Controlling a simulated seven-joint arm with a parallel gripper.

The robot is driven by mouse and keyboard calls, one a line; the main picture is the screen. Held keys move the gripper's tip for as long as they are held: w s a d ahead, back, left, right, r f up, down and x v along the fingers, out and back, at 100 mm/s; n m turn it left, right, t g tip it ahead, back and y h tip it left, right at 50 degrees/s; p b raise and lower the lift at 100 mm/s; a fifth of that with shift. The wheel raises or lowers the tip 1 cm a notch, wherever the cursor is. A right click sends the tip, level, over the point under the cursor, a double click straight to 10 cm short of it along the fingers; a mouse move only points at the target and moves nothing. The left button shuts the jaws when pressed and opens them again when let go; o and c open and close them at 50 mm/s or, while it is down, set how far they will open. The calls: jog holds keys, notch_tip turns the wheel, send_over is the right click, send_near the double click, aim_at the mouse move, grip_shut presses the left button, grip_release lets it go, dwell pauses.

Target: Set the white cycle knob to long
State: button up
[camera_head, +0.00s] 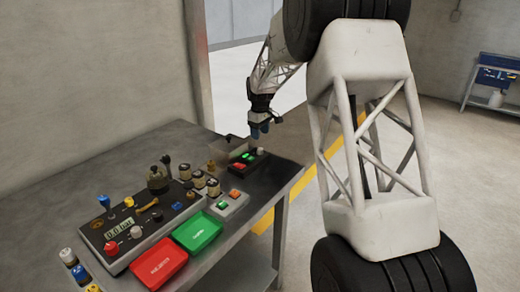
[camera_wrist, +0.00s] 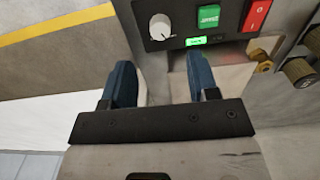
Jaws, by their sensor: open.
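The white cycle knob (camera_wrist: 160,27) is round and sits on a small black panel (camera_wrist: 152,8). In the head view the knob (camera_head: 260,151) is at the right end of that panel (camera_head: 238,168). On the panel beside it are a green button (camera_wrist: 208,16), a red switch (camera_wrist: 256,14) and a lit green display (camera_wrist: 196,40). The knob's marks are too small to read. My gripper (camera_wrist: 160,72) is open and empty, its blue fingers apart. In the head view my gripper (camera_head: 260,130) hangs just above the knob end of the panel, not touching the knob.
A larger control console (camera_head: 135,240) with knobs, levers and a display stands at the left of the table. Several round knobs stand near the panel.

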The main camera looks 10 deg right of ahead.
aim_at(260, 149)
jog(key=shift+f, duration=3.9)
jog(key=c, duration=0.9)
jog(key=shift+c, duration=0.2)
